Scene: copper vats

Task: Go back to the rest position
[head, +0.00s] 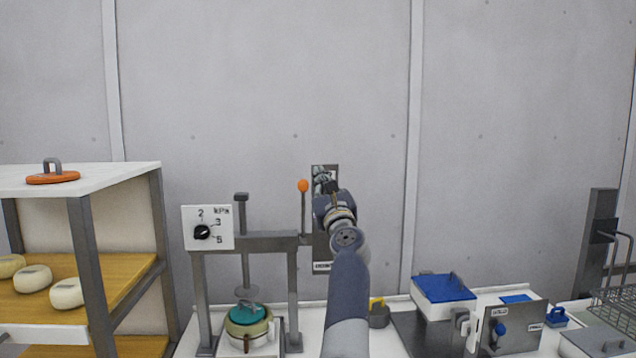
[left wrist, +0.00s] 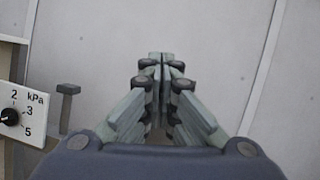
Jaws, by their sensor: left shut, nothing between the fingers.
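My left gripper (head: 323,182) is raised in front of the wall panel, a little right of the middle of the head view. My left arm reaches up to it from the bottom edge. In the left wrist view the left gripper (left wrist: 160,58) has its fingers together with nothing between them. It faces the grey wall (left wrist: 215,35). My right gripper is in neither view.
A press frame (head: 268,241) with a kPa dial (head: 208,228) and an orange-knobbed lever (head: 303,186) stands left of my arm. A pot (head: 250,335) sits under the press. A shelf with cheeses (head: 66,293) is at left. A blue-lidded box (head: 443,289) is at right.

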